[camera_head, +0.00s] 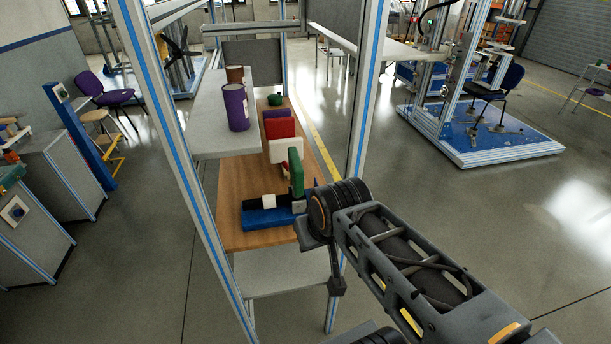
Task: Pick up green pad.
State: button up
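A green pad (297,172) stands upright near the front end of a wooden board, in front of a white pad (283,150). My arm reaches in from the lower right, and its dark wrist ends just right of and below the green pad. My gripper (300,207) lies at that end, close to the pad's lower edge. Its fingers are mostly hidden by the wrist, so I cannot tell whether they are open or touch the pad.
A blue block (268,217) with black and white parts lies left of my wrist. Red pads (279,127) stand behind the white one. A purple cylinder (236,107) and a brown one (235,74) stand on a grey shelf. Frame posts (366,90) rise on both sides.

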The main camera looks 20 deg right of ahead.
aim_at(297, 172)
jog(key=z, duration=1.6)
jog(key=k, duration=0.8)
jog(key=u, duration=1.6)
jog(key=i, duration=1)
jog(key=z, duration=0.05)
